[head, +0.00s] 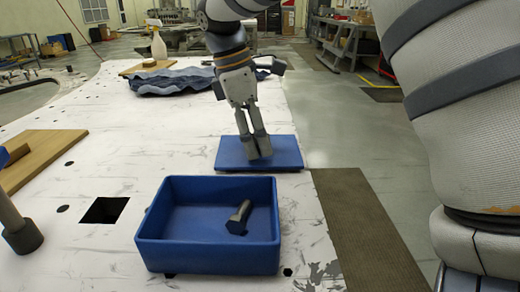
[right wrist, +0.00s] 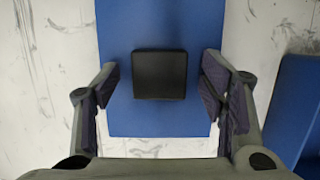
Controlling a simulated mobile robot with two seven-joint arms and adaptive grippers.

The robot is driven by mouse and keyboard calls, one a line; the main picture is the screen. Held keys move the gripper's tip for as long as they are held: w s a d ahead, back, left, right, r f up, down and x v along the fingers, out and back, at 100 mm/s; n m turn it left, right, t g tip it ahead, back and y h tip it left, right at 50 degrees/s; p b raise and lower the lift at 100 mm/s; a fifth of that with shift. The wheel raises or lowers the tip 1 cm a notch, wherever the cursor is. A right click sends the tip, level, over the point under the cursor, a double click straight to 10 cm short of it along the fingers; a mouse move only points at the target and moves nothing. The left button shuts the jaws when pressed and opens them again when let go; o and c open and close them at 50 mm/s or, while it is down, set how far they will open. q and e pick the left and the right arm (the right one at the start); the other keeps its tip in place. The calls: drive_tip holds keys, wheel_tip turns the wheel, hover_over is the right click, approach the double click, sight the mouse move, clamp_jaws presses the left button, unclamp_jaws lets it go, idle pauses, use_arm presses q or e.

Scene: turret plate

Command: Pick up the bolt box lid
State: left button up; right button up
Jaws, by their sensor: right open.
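The bolt box lid (head: 287,155) is a flat blue plate lying on the white table behind the box. In the right wrist view the lid (right wrist: 150,28) has a square black knob (right wrist: 160,75) near its middle. My right gripper (head: 258,148) points down over the lid, and its fingers hide the knob in the head view. In the right wrist view the fingers are open, one on each side of the knob with a gap to it. The open blue bolt box (head: 205,260) stands nearer, with a grey bolt (head: 239,217) inside. My left gripper is not in view.
A wooden board (head: 40,155) lies at the left, near a grey rod with a dark round end (head: 22,235). A crumpled blue cloth (head: 170,80) and a spray bottle (head: 158,45) are farther back. A square dark hole (head: 104,210) is left of the box.

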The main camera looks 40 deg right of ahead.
drive_tip(key=c, duration=1.3)
